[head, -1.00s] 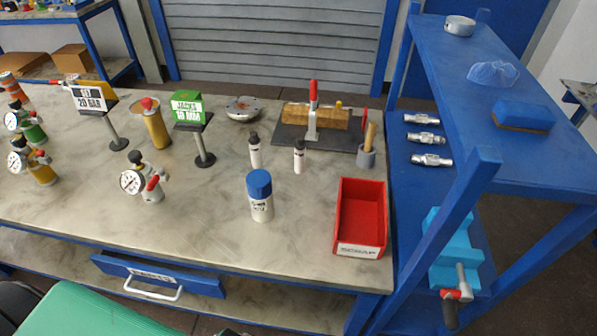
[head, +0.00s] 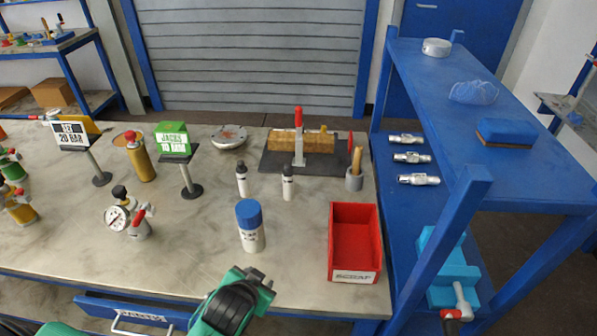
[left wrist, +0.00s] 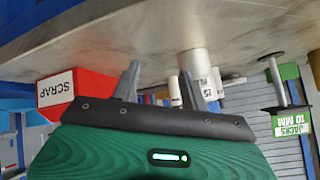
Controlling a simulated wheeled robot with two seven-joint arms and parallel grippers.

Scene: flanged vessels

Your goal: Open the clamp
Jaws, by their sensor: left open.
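The clamp (head: 298,150) stands at the back of the bench on a dark plate (head: 273,166), with its red handle (head: 298,117) upright. A brown block (head: 318,142) lies on the plate at the clamp; whether the clamp presses on it cannot be told. My left gripper (left wrist: 160,85) is open and empty in the left wrist view, its two grey fingers apart. Part of my green left arm (head: 235,302) shows at the bench's front edge in the head view, well short of the clamp. My right gripper is not in view.
A blue-capped can (head: 250,228) and two small bottles (head: 241,181) (head: 288,184) stand in front of the clamp. A red scrap bin (head: 355,243) is at front right, a grey cup (head: 354,181) beside the plate. The blue shelf (head: 470,105) bounds the right.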

